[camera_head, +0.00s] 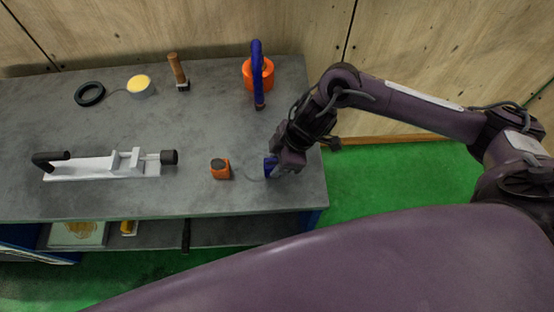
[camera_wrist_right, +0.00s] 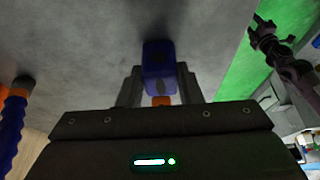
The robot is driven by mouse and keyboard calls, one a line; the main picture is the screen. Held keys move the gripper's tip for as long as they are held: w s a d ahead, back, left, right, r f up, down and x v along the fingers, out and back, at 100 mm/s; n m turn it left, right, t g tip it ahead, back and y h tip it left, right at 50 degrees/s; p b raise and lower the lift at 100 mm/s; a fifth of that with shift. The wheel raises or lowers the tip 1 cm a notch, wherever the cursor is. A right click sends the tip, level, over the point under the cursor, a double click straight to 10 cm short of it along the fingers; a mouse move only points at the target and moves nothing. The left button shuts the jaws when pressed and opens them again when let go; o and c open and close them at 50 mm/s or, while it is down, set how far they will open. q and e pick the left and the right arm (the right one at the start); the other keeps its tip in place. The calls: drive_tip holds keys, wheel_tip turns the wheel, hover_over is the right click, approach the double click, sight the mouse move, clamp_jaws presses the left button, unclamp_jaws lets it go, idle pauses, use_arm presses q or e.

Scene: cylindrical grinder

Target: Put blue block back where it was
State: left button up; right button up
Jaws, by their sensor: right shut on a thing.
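The blue block (camera_head: 270,165) is at the right part of the grey bench, in the jaws of my right gripper (camera_head: 279,166). The right wrist view shows the blue block (camera_wrist_right: 159,66) between the two fingers of my right gripper (camera_wrist_right: 159,88), which is shut on it. Whether the block touches the bench top is hard to tell.
An orange tape measure (camera_head: 220,168) lies just left of the block. A white fixture (camera_head: 105,165) is at the left.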

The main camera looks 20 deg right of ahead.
drive_tip(key=shift+f, duration=0.15)
drive_tip(key=o, duration=1)
drive_tip(key=shift+o, duration=0.2)
drive_tip(key=shift+r, duration=0.35)
drive_tip(key=v, duration=1.1)
drive_tip(key=shift+d+r, duration=0.25)
